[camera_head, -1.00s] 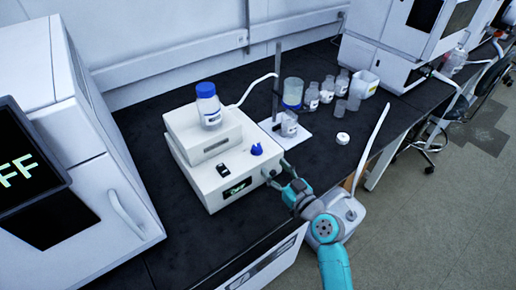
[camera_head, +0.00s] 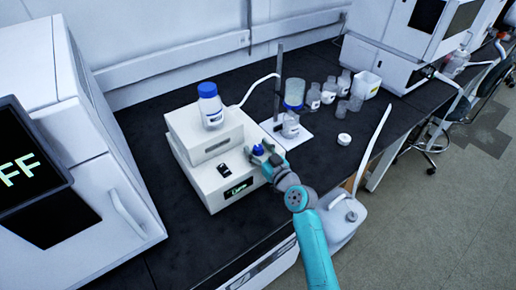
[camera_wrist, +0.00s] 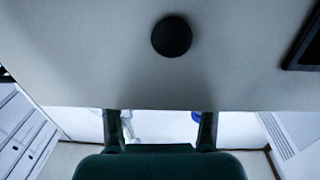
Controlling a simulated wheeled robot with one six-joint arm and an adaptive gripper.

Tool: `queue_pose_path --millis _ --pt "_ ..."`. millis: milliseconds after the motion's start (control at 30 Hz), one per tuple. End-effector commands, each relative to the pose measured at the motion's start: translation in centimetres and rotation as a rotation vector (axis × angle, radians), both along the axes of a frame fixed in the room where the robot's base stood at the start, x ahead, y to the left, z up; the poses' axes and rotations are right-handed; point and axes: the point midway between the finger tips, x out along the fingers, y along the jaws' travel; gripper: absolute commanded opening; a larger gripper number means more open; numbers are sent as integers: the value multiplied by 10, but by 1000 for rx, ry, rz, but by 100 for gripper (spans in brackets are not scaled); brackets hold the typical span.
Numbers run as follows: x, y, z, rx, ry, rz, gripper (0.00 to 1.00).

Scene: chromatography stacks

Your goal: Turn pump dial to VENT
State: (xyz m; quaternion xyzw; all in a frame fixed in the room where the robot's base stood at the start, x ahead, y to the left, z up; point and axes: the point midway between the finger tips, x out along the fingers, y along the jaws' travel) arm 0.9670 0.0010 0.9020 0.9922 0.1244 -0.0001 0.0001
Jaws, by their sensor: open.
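The pump is a white box (camera_head: 205,187) with a small lit display (camera_head: 238,189) on its front face. In the wrist view, the open fingers (camera_wrist: 160,128) reach past the edge of a pale face, and a sliver of blue shows near the right finger. The dial's setting is not readable.
A blue-capped bottle (camera_head: 210,106) stands on the pump's upper box. A black switch (camera_head: 223,170) is left of the dial. A stand with a flask (camera_head: 290,126) is close behind my gripper. A black round fitting (camera_wrist: 171,36) is on the pale face.

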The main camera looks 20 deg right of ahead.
Motion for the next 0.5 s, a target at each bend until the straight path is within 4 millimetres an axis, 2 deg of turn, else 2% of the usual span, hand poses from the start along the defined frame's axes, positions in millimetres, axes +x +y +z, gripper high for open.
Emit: queue_pose_path --millis 167,267,400,433,500 --pt "0 0 0 0 0 0 60" --pt "0 0 0 0 0 0 40" --pt "0 0 0 0 0 0 5" --pt "0 0 0 0 0 0 0" --pt "0 0 0 0 0 0 0"
